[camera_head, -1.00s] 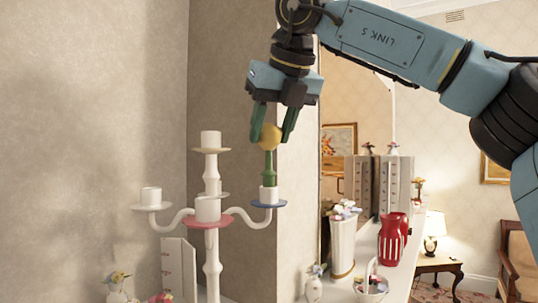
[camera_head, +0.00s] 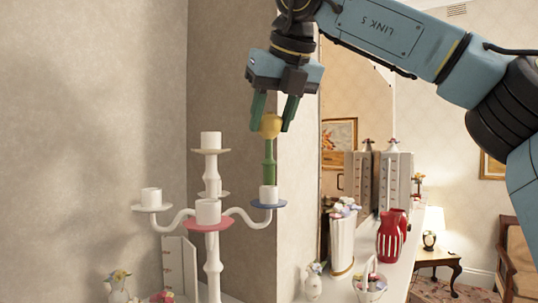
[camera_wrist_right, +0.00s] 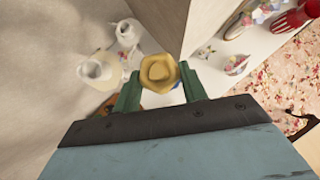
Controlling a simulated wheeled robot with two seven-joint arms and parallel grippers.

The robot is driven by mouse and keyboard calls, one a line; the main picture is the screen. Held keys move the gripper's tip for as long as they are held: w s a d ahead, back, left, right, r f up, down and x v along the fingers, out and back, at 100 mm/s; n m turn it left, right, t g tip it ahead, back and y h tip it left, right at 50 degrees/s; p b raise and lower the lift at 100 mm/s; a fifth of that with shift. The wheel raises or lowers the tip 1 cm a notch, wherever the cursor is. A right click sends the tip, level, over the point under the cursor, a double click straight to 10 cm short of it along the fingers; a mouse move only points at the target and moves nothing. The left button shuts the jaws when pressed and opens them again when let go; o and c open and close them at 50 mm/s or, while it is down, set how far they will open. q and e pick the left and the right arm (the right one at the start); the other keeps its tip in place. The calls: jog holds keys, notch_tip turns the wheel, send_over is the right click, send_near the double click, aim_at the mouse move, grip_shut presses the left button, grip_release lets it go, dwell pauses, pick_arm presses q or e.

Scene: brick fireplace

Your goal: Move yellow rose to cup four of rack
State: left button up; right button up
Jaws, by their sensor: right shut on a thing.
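The yellow rose (camera_head: 270,125) has a yellow head on a green stem and is upright. My right gripper (camera_head: 275,128) is shut on it just below the head, pointing down. The rose head also shows between the green fingers in the right wrist view (camera_wrist_right: 158,72). The stem's lower end is at the rim of the white cup on the blue saucer (camera_head: 268,195); I cannot tell how far it is inside. The white rack (camera_head: 213,250) has other cups: one on a red saucer (camera_head: 208,211) in front, one at left (camera_head: 151,198), one high at back (camera_head: 211,142). My left gripper is not in view.
A wall corner (camera_head: 297,190) stands close to the right of the rose. On the shelf at right are a white vase with flowers (camera_head: 342,245), a red striped jug (camera_head: 391,238) and a small basket (camera_head: 371,286). Bird figurines (camera_head: 118,285) stand at lower left.

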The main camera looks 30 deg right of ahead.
jog(key=shift+r, duration=0.3)
jog(key=shift+r+p, duration=0.65)
jog(key=shift+p, duration=0.05)
jog(key=shift+f, duration=0.1)
